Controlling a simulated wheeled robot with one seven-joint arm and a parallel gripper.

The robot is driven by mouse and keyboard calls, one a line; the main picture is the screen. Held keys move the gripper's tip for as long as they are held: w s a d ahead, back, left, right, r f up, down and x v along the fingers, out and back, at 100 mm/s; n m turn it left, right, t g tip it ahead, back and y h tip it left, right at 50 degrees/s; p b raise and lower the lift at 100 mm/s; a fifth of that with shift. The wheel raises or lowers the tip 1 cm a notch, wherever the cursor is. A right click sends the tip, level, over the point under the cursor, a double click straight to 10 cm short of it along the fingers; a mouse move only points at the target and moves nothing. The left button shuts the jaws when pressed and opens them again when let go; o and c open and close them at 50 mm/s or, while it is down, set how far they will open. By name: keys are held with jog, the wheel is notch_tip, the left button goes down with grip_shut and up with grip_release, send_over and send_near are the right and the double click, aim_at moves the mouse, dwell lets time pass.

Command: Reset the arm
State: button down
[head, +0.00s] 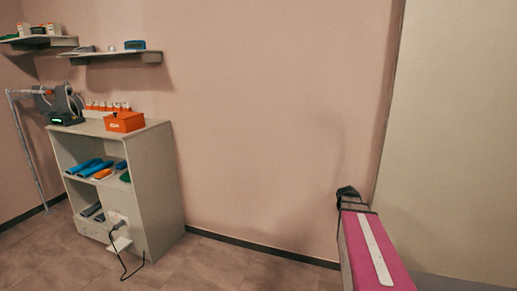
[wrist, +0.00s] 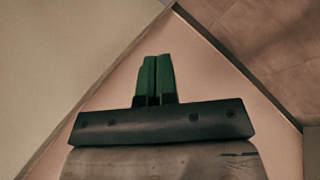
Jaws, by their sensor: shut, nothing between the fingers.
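My gripper (wrist: 157,78) shows in the wrist view as two green fingers side by side on a dark bar. The fingers are shut against each other with nothing between them. Beyond them in the wrist view are the pink wall, a pale panel and a patch of floor. In the head view, my pink arm link with a white stripe reaches in from the lower right. The fingers cannot be made out in the head view.
A grey shelf cabinet (head: 161,190) stands against the wall at the left, with an orange box (head: 124,122) on top and blue items inside. A wall shelf (head: 110,54) hangs above. A cable trails on the floor. The floor (head: 215,265) right of the cabinet is clear.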

jog(key=s+a+f+m+y, duration=0.1)
jog(key=s+a, duration=0.3)
jog(key=a, duration=0.4)
jog(key=s+a+f+m+g+y, duration=0.1)
jog(key=s+a, duration=0.3)
jog(key=a, duration=0.4)
jog(key=s+a+f+m+y, duration=0.2)
jog(key=s+a+f+y, duration=0.1)
jog(key=a, duration=0.6)
jog(key=shift+s+g, duration=0.4)
jog(key=shift+s, duration=0.4)
jog(key=shift+d+f, duration=0.1)
